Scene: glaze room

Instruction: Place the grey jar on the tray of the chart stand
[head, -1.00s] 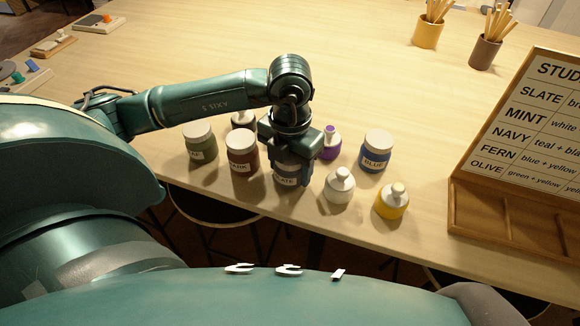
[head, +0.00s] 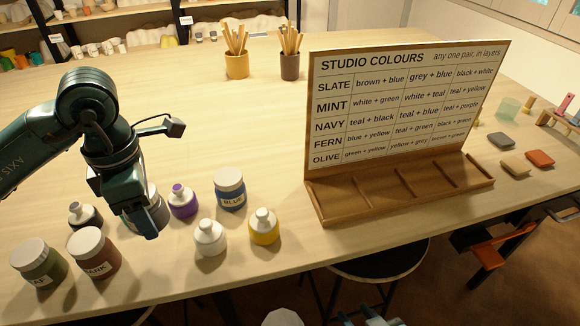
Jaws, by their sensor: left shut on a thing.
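My left gripper (head: 145,225) points down among the jars at the left of the head view. It is shut on the grey jar (head: 160,212), which is mostly hidden behind the fingers. I cannot tell whether the jar touches the table. The chart stand (head: 313,130) stands right of centre, its lettered board facing me. Its wooden tray (head: 408,191) runs along the front of the board, divided by thin strips, and looks empty. The tray is well to the right of the gripper.
Near the held jar stand a purple bottle (head: 183,203), a blue jar (head: 230,192), a white bottle (head: 210,240), a yellow bottle (head: 264,230), a green jar (head: 40,264), a brown jar (head: 95,254) and a dark bottle (head: 84,217). Tool pots (head: 237,66) stand behind. The table between the yellow bottle and tray is clear.

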